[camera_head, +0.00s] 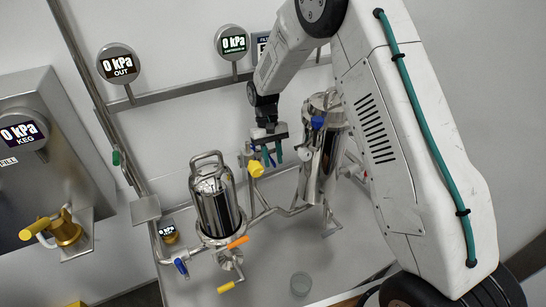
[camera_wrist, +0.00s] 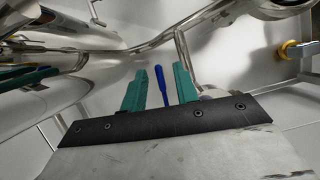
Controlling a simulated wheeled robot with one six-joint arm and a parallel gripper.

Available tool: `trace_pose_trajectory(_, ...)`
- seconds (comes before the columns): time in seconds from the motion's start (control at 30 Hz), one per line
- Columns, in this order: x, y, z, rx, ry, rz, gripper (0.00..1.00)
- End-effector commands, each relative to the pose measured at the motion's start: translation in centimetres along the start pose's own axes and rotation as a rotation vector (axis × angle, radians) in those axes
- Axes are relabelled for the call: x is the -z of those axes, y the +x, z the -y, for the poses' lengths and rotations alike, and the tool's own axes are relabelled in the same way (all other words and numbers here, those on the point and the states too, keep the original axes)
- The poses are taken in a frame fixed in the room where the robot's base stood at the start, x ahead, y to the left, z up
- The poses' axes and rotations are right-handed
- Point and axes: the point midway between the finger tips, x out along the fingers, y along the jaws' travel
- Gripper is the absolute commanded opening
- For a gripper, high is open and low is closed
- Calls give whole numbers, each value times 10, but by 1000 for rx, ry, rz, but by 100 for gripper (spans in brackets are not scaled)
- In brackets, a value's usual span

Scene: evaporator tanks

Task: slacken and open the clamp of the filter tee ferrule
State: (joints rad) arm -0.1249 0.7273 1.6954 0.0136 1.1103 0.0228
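My gripper (camera_head: 272,155) hangs between the two steel vessels in the head view, its teal fingers pointing down. In the wrist view my gripper (camera_wrist: 158,88) is open, with a clear gap between its fingers. A thin blue handle (camera_wrist: 163,85) shows between the fingertips, apparently touching neither; its depth is unclear. A blue piece (camera_head: 272,161) also shows between the fingers in the head view. I cannot tell whether it belongs to the clamp of the filter tee ferrule. The clamp band itself is not clearly visible.
A steel filter housing (camera_head: 322,155) with a blue knob (camera_head: 317,122) stands close right of my gripper. A yellow knob (camera_head: 255,168) is just below left. A handled steel vessel (camera_head: 217,200) stands farther left. A steel pipe (camera_wrist: 190,35) crosses the wrist view.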

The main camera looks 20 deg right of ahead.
Motion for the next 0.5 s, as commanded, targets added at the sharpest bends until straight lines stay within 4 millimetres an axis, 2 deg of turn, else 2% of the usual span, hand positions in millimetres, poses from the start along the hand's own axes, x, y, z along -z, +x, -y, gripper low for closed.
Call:
trace_pose_trajectory(0.13,1,-13,0,0,0,-3,30)
trace_pose_trajectory(0.3,1,-43,0,0,0,-5,30)
trace_pose_trajectory(0.5,1,-70,0,0,0,-3,30)
